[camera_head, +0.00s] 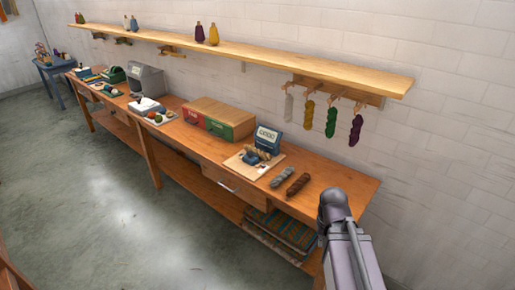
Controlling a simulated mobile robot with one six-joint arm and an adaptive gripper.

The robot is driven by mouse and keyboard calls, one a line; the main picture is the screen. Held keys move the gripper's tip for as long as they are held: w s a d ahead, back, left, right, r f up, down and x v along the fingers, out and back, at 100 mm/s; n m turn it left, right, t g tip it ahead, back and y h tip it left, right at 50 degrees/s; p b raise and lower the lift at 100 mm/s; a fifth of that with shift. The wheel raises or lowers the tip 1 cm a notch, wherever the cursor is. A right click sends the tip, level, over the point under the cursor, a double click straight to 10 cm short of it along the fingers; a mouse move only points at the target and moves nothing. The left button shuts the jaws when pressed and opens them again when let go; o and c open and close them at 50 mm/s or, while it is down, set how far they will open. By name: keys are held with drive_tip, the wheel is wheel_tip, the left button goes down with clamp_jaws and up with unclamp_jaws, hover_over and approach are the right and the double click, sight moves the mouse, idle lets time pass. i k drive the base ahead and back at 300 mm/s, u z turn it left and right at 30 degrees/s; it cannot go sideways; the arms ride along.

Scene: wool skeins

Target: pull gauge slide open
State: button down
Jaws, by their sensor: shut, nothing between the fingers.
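I cannot make out for certain which thing is the gauge slide. A drawer front (228,189) with a small pull is set under the bench top, near the middle of the picture, and it looks closed. Above it on the bench stands a small blue device (268,137) with a pale lettered face. It sits by a light board with small blue and tan pieces on it. My grey arm rises at the lower right, in front of the bench's near end. Its fingers do not show, and the arm is apart from the drawer and the blue device in the picture.
A grey skein (282,177) and a brown skein (298,184) lie on the wooden bench (335,189). A red and green box (217,118) stands further left. Skeins hang from pegs under the wall shelf (270,57). Folded textiles lie on the lower shelf. The floor (110,190) before the bench is clear.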

sight(252, 159)
drive_tip(key=i, duration=1.05)
drive_tip(key=u, duration=0.05)
